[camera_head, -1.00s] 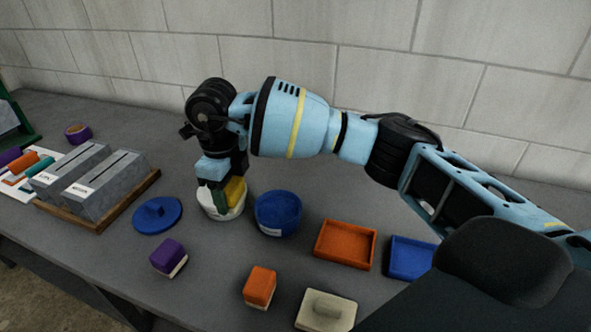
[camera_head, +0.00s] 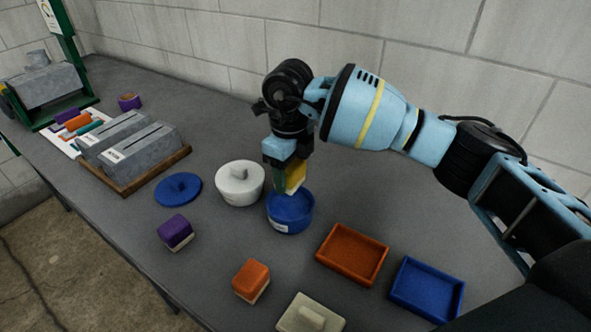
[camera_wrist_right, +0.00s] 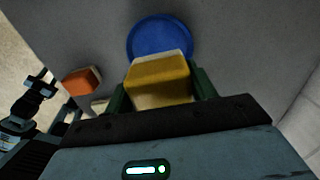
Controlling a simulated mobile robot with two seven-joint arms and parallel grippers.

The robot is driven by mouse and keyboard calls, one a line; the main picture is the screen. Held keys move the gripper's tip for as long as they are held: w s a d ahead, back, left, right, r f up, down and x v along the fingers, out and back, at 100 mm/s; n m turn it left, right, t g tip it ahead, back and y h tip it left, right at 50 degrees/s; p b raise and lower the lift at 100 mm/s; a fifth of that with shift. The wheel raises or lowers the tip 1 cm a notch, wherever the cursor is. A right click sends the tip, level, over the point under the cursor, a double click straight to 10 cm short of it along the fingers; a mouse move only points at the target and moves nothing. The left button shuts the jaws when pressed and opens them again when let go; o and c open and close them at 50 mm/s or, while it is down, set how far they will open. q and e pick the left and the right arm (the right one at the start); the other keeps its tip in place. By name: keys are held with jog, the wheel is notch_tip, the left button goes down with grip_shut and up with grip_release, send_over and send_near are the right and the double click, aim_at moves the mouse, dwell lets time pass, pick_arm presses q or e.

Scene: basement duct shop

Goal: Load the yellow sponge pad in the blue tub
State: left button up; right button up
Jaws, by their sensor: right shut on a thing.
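The yellow sponge pad (camera_head: 297,174), with a pale underside, is held between the green fingers of my right gripper (camera_head: 287,174). The pad also shows large in the right wrist view (camera_wrist_right: 160,80), between the fingers. The round blue tub (camera_head: 290,216) stands open on the bench with a pale label on its front. The pad hangs over the tub's rear rim area and looks just above the opening. In the right wrist view the tub (camera_wrist_right: 160,33) lies behind the pad, which hides part of it. My left gripper does not show.
A white lidded tub (camera_head: 239,187) stands left of the blue tub, and a blue lid (camera_head: 178,189) lies beyond it. Orange (camera_head: 352,256) and blue (camera_head: 427,289) trays sit at right. Purple (camera_head: 175,232) and orange (camera_head: 251,280) blocks lie near the front edge.

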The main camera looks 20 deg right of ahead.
aim_at(290, 206)
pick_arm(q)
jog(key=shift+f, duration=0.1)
pick_arm(e)
jog(key=shift+a+f, duration=0.1)
